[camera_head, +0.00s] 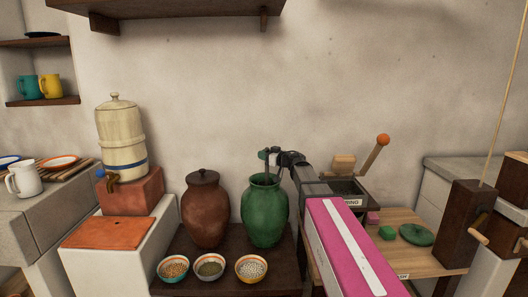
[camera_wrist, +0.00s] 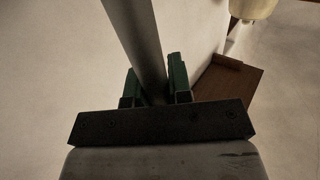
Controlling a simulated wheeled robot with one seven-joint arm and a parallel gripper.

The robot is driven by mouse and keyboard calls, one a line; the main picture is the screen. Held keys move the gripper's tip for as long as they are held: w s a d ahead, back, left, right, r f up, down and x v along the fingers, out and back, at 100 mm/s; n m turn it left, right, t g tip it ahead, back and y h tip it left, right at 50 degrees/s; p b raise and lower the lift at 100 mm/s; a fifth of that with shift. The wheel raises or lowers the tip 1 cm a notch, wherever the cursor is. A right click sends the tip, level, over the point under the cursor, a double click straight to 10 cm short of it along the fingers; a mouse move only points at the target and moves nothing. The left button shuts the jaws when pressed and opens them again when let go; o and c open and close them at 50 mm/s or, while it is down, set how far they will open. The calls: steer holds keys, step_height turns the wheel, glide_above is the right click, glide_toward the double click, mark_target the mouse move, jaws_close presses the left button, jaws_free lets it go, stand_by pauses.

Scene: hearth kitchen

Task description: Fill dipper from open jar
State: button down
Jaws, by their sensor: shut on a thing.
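The open green jar (camera_head: 265,213) stands upright on a dark table, right of a lidded brown jar (camera_head: 205,213). My gripper (camera_head: 270,156) is above the green jar's mouth, near its right side. In the wrist view, the green fingers (camera_wrist: 155,88) are closed on a long grey handle (camera_wrist: 142,40), which I take to be the dipper's. The handle runs out of the top of that view. The dipper's cup does not show clearly in either view, and I cannot tell whether it is inside the jar. The jar's contents are hidden.
Three small bowls (camera_head: 210,266) stand in front of the jars. A cream dispenser (camera_head: 122,140) sits on a brick block at left. A wall shelf (camera_head: 170,8) hangs above. At right, a wooden table (camera_head: 400,258) holds a green lid (camera_head: 417,235) and small blocks.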

step_height(320, 180, down, 7)
steer(key=shift+r, duration=0.2)
stand_by(0.5)
steer(key=shift+f, duration=0.15)
stand_by(0.5)
steer(key=shift+f, duration=0.35)
steer(key=shift+r, duration=0.1)
stand_by(1.0)
